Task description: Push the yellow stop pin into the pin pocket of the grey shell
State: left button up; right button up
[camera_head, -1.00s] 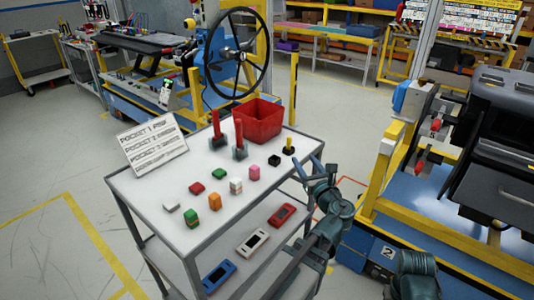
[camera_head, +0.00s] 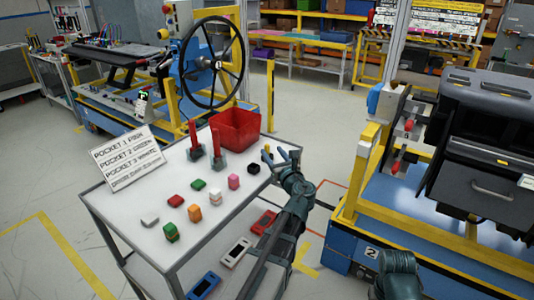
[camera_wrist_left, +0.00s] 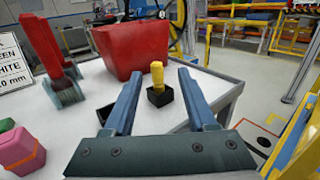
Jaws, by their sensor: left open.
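The yellow stop pin (camera_head: 266,150) stands upright near the table's right edge. In the left wrist view the pin (camera_wrist_left: 157,76) stands in a small black holder (camera_wrist_left: 159,96). My left gripper (camera_head: 281,155) is open and empty at the table's right edge; its fingers point toward the pin. In the left wrist view the pin shows between the two spread fingers, a little beyond their tips. A large dark grey dashboard body (camera_head: 488,170) stands at the right; I cannot tell whether it is the grey shell, and no pin pocket is clear. My right gripper is out of view.
On the white table (camera_head: 140,200) are a red bin (camera_head: 237,128), red-handled tools (camera_head: 215,142), a black block (camera_head: 253,167), several coloured blocks and a sign (camera_head: 127,158). A lower shelf holds blue, white and red units. A yellow frame (camera_head: 362,175) stands to the right.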

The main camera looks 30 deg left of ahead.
aim_at(268, 148)
pick_arm(q)
jog(key=x, duration=0.5)
jog(key=shift+s+a, duration=0.1)
jog(key=shift+s, duration=0.1)
jog(key=shift+c, duration=0.2)
grip_shut()
